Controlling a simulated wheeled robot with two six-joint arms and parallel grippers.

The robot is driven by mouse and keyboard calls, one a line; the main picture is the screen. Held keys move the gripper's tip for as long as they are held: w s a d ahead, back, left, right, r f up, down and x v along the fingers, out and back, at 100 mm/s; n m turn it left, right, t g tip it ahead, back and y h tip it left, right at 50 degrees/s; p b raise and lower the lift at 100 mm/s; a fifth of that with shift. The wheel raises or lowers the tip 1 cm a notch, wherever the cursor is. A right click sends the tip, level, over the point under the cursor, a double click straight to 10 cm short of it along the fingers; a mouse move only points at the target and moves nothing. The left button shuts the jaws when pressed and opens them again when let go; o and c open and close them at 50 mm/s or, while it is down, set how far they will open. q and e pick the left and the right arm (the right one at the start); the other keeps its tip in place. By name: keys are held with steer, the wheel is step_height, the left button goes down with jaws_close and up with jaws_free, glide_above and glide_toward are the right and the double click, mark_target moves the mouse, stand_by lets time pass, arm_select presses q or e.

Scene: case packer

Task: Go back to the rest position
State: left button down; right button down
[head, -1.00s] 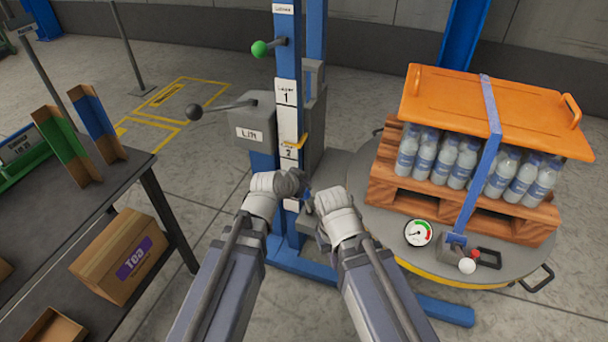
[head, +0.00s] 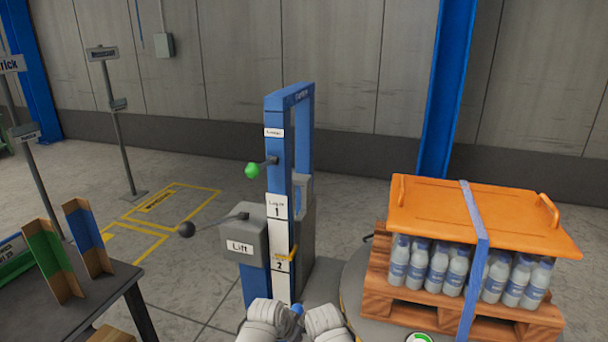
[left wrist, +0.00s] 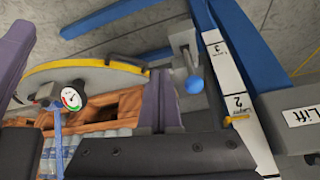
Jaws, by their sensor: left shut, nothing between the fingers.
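My left gripper (head: 268,322) is at the bottom edge of the head view, just below the front of the lift post. It is shut and empty, and its fingers (left wrist: 160,103) show pressed together in the left wrist view. My right gripper (head: 325,322) is close beside it at the same bottom edge.
The blue lift post (head: 281,190) with its grey Lift box (head: 240,246) stands ahead. A pallet (head: 380,290) of bottles under an orange cover (head: 480,215), strapped in blue, is on the right. A dark table (head: 120,283) with cardboard dividers (head: 88,237) is on the left.

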arm_select(q)
steer(key=s+a+f+n+g+y, duration=0.25)
steer(key=s+g+y, duration=0.2)
steer(key=s, duration=0.65)
step_height(320, 180, up, 15)
steer(key=a+p, duration=0.1)
steer(key=p, duration=1.4)
steer(key=shift+s+g, duration=0.35)
steer(key=shift+g, duration=0.1)
steer(key=shift+f+h, duration=0.1)
steer(key=shift+h, duration=0.15)
